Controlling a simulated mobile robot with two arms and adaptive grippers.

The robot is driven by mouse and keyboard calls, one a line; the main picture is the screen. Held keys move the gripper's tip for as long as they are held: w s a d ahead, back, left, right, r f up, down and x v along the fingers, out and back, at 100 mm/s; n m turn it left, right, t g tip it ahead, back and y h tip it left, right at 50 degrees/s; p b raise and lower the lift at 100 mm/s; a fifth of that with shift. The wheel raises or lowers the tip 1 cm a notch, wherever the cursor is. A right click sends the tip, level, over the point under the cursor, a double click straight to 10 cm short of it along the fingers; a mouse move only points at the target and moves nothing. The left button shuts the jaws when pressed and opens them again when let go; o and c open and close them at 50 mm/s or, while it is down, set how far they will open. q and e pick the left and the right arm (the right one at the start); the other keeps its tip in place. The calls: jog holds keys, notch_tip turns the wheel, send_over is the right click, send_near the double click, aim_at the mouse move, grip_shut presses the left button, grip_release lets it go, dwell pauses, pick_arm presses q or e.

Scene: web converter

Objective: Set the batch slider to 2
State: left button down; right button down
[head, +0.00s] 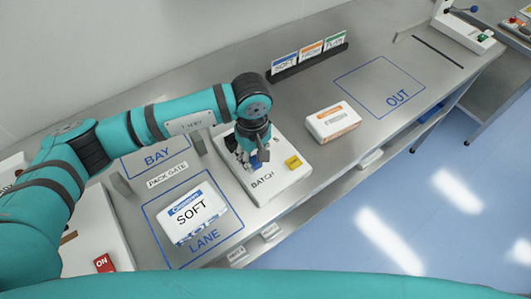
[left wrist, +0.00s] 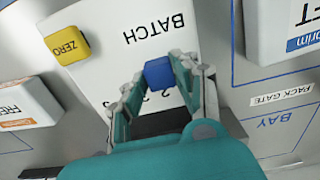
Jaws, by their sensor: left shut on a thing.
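The batch panel (head: 288,178) is a white box marked BATCH on the steel bench. In the left wrist view the panel (left wrist: 110,25) shows part of a number scale, with most digits hidden by my fingers. The blue slider knob (left wrist: 160,73) sits between the fingertips of my left gripper (left wrist: 158,80). In the head view my left gripper (head: 250,155) reaches down onto the panel, and its fingers are shut on the knob. Which number the knob stands at is hidden. My right gripper is not in view.
A yellow ZERO button (head: 293,162) is on the panel's right side. A white SOFT pack (head: 191,212) lies in the LANE area at left. An orange-labelled pack (head: 332,122) lies to the right. A card rack (head: 308,62) stands behind. The OUT square (head: 380,86) is empty.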

pick_arm(q)
jog(key=shift+w+d, duration=0.25)
jog(key=c, duration=1)
grip_release()
jog(key=shift+s+a, duration=0.15)
notch_tip(320, 180, up, 12)
jog(key=shift+r, duration=0.1)
